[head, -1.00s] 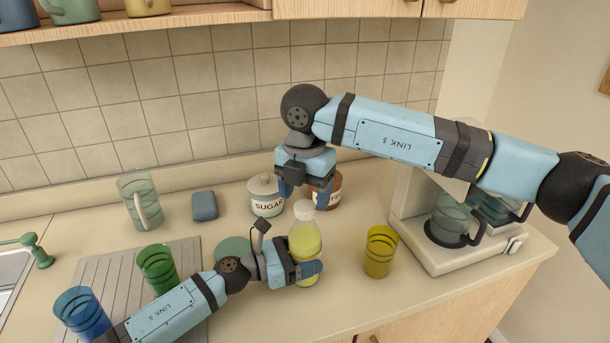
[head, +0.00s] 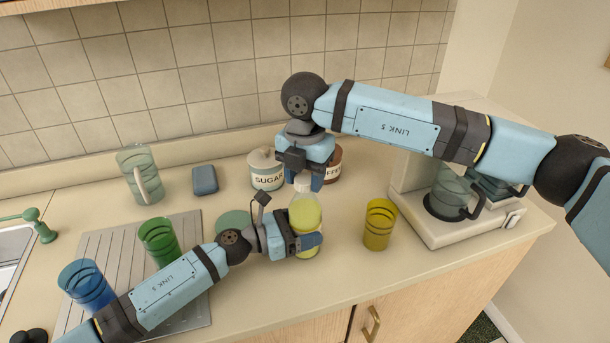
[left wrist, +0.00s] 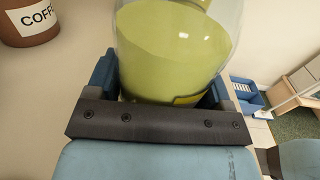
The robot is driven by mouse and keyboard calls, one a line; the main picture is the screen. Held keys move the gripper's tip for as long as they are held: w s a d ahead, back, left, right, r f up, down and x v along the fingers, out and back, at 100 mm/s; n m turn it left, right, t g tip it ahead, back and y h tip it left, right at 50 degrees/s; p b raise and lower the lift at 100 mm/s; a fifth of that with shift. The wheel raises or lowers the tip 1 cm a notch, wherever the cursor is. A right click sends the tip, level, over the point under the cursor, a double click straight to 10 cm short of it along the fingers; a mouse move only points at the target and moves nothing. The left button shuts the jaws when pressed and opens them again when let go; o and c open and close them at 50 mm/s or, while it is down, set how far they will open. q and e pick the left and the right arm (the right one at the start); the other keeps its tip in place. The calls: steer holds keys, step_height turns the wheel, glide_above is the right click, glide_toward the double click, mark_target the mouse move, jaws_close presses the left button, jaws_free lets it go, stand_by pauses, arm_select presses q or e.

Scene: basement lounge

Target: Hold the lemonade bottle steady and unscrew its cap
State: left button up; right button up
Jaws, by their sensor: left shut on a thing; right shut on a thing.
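The lemonade bottle (head: 306,214) stands upright on the counter, with yellow-green liquid inside. My left gripper (head: 309,243) is shut on the lower part of the bottle. In the left wrist view the bottle (left wrist: 175,50) fills the space between the fingers. The white cap (head: 303,183) is at the top of the bottle. My right gripper (head: 303,179) points down from above and is shut on the cap, its fingers covering part of it. Whether the cap has turned cannot be seen.
A yellow glass (head: 380,226) stands right of the bottle, near a coffee maker (head: 440,232). The sugar jar (head: 266,170) and coffee jar (head: 333,163) stand behind.

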steer(key=n, duration=0.4)
steer(key=shift+n, duration=0.3)
steer(key=n, duration=0.8)
steer(key=shift+n, duration=0.4)
steer(key=n, duration=0.4)
steer(key=shift+r, duration=0.1)
steer(key=n, duration=0.4)
steer(key=shift+n, duration=0.3)
steer(key=n, duration=0.8)
steer(key=shift+n, duration=0.4)
steer(key=n, duration=0.5)
